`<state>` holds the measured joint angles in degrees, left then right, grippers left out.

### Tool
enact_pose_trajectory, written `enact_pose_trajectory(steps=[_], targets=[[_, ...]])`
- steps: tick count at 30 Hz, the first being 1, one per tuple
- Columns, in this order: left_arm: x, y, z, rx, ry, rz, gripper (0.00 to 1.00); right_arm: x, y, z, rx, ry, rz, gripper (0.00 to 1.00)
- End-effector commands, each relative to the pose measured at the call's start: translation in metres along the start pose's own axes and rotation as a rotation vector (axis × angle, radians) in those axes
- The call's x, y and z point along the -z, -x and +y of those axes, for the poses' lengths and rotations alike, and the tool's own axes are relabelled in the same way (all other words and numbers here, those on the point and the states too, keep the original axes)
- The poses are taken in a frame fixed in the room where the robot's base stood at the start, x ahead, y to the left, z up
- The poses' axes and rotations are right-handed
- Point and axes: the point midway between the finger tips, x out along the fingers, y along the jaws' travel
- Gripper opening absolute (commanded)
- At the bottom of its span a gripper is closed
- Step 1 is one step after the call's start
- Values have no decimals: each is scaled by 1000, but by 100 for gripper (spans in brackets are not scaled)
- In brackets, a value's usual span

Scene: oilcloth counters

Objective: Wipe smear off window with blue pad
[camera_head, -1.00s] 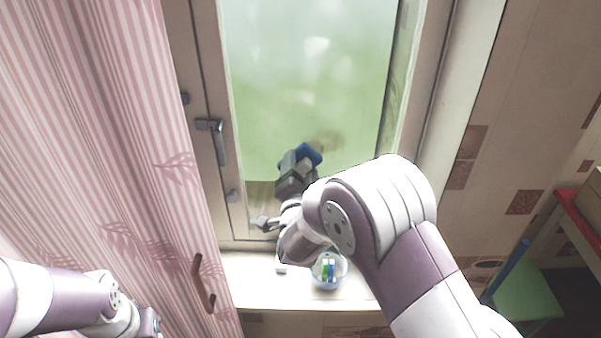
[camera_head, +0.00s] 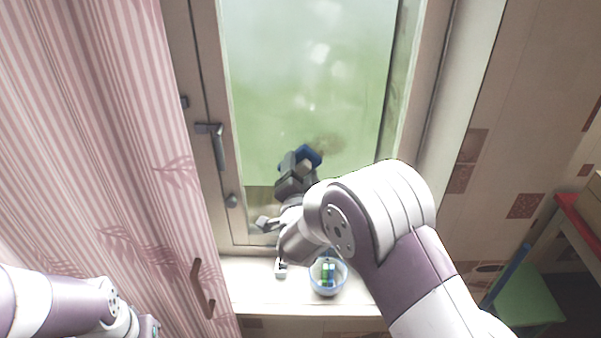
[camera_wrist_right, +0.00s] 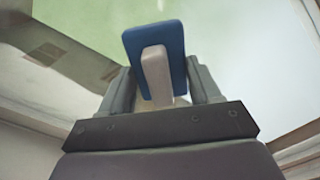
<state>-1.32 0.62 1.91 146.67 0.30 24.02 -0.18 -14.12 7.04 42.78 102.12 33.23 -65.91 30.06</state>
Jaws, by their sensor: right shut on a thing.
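The window (camera_head: 300,70) fills the upper middle of the head view, and its glass looks green and hazy. A faint brownish smear (camera_head: 327,143) is on the lower part of the glass. My right gripper (camera_head: 296,172) is at the lower part of the pane, just below and left of the smear. It is shut on the pale handle (camera_wrist_right: 157,75) of the blue pad (camera_wrist_right: 152,45), seen in the right wrist view. The pad (camera_head: 308,154) is partly hidden by the gripper in the head view. I cannot tell whether it touches the glass. My left gripper is not clearly visible.
A striped pink curtain (camera_head: 90,130) hangs at the left. A window handle (camera_head: 216,142) sticks out of the frame. A green stool (camera_head: 525,295) is at the lower right.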

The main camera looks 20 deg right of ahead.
Motion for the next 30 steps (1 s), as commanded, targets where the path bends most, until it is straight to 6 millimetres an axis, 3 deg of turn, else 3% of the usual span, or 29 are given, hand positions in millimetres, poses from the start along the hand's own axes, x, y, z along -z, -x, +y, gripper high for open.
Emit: enact_pose_trajectory(steps=[13, 30], targets=[[0, -4, 0, 0, 0, 0, 40, 1, -8, 0, 2, -1, 1, 38], [-3, -24, 0, 0, 0, 0, 40, 32, -6, 34, 0, -1, 3, 38]])
